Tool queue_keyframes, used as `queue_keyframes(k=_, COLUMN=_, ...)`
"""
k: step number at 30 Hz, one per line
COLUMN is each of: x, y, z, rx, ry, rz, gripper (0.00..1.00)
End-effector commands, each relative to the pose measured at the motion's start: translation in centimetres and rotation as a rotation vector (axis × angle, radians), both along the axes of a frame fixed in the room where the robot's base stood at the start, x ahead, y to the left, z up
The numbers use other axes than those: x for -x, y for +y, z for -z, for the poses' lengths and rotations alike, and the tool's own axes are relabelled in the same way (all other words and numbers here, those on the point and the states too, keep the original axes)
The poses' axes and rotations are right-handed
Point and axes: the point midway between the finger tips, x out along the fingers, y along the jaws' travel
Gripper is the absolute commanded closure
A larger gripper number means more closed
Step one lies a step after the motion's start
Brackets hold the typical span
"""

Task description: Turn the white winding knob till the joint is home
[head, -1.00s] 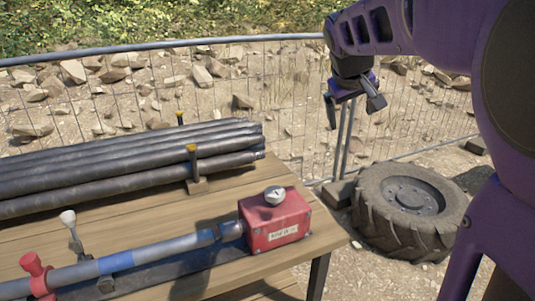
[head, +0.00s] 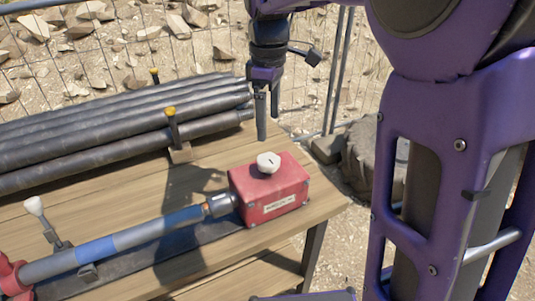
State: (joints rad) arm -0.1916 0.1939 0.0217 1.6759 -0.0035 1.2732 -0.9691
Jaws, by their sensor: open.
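The white winding knob (head: 268,162) sits on top of a red box (head: 272,192) near the table's right end. The box has a white label on its front. A grey pipe (head: 165,226) with a blue band lies along a dark rail and meets the box's left side at a metal collar. My gripper (head: 267,128) is open and empty. It points down, above and behind the knob in the picture, apart from it.
Several dark pipes (head: 110,122) lie at the table's back, held by a yellow-topped post (head: 171,122). A white-knobbed lever (head: 38,212) and a red clamp (head: 10,278) stand at the left.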

Motion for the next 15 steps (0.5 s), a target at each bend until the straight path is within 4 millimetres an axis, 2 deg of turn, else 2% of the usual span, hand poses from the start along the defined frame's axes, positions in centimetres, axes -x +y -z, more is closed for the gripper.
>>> queue_keyframes(k=1, x=0.1, y=0.0, z=1.5, rx=0.001, ry=0.004, rz=0.0, gripper=0.02)
queue_keyframes(k=6, x=0.1, y=0.0, z=5.2, rx=0.002, ry=0.004, rz=0.0, gripper=0.02)
queue_keyframes(k=12, x=0.0, y=0.0, z=8.7, rx=0.001, ry=0.001, rz=0.001, gripper=0.02)
queue_keyframes(k=15, x=0.0, y=0.0, z=9.8, rx=0.0, ry=0.0, rz=0.001, gripper=0.02)
